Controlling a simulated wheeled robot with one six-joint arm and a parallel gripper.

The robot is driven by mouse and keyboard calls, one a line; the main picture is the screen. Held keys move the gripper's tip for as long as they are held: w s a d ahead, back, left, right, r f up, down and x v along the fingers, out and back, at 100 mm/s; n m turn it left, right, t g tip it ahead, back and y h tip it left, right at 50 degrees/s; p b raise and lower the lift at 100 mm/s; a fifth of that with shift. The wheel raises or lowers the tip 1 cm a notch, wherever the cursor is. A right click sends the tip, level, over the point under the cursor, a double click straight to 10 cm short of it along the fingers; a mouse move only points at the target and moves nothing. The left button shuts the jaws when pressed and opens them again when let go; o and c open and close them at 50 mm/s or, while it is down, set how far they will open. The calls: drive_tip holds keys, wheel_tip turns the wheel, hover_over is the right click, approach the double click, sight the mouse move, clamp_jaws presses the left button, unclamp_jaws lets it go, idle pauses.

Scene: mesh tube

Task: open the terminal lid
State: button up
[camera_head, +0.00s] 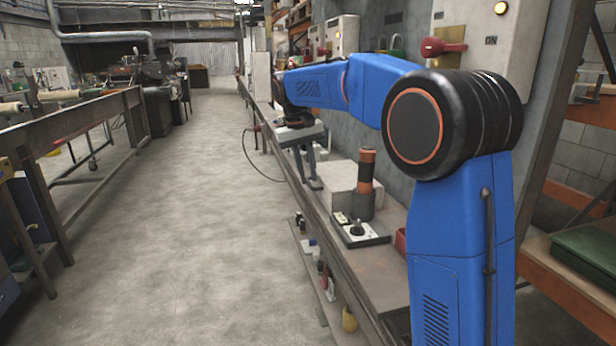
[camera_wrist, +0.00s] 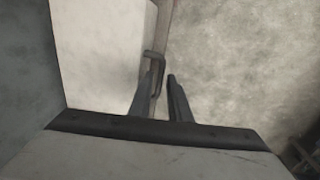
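A pale box (camera_head: 341,178), which looks like the terminal, stands on the bench; its lid appears closed, though my gripper partly covers its left side. In the wrist view its pale top face (camera_wrist: 100,55) fills the left. A dark bent handle (camera_wrist: 153,54) is at the box's right edge. My gripper (camera_head: 314,184) points down at the left end of the box. In the wrist view its two fingers (camera_wrist: 160,78) are apart, with the lower part of the handle seen between them. I cannot tell whether either finger touches it.
A dark cylinder with an orange band (camera_head: 366,185) and a small panel with a black knob (camera_head: 358,231) stand on the bench nearer me. The narrow bench (camera_head: 385,275) runs along the wall. The concrete floor (camera_head: 190,220) to its left is clear. Red-handled switch boxes (camera_head: 443,46) hang on the wall.

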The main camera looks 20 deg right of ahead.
drive_tip(key=shift+d+f, duration=0.15)
drive_tip(key=shift+f, duration=0.35)
clamp_jaws()
drive_tip(key=shift+r, duration=0.1)
